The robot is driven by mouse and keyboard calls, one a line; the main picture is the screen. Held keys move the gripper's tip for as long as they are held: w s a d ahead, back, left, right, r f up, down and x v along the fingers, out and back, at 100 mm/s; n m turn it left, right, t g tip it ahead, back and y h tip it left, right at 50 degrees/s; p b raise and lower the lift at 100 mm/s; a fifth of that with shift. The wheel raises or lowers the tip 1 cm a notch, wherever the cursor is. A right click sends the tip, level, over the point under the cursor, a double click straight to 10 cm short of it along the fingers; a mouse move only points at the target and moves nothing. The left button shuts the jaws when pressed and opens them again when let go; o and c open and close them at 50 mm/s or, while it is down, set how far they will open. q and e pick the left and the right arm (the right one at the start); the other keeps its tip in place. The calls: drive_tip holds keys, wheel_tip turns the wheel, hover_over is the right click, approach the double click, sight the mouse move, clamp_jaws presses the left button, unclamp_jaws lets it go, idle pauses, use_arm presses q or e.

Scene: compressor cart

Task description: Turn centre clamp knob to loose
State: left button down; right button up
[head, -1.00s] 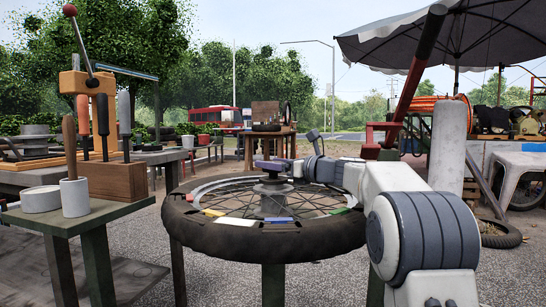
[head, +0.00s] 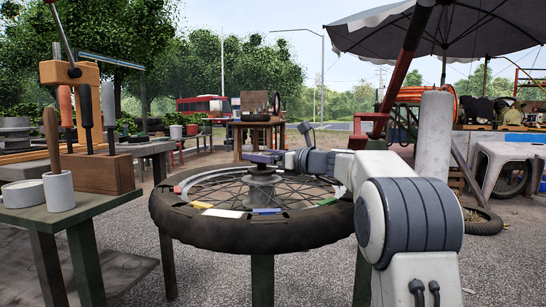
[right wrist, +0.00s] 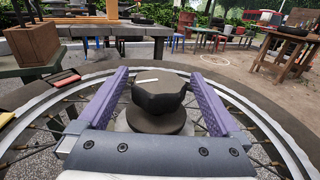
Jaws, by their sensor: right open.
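The centre clamp knob (right wrist: 158,92) is a dark, faceted knob with a white mark on top, standing on a round dark base. In the right wrist view it sits between the two purple fingers of my right gripper (right wrist: 162,76). The fingers are open, one on each side, with a visible gap to the knob. In the head view my right gripper (head: 263,157) is at the top of the hub (head: 262,178) in the middle of the spoked wheel (head: 250,231), and hides most of the knob. My left gripper is not in view.
Coloured pieces lie around the wheel's rim, including a white one (head: 222,213) and a blue one (head: 267,211). A tool block (head: 105,173) with several handles stands on a side table at the left. Workbenches stand farther back.

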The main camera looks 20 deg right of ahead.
drive_tip(key=p+v, duration=0.3)
drive_tip(key=v, duration=0.6)
drive_tip(key=shift+s+d, duration=0.2)
drive_tip(key=shift+s, duration=0.15)
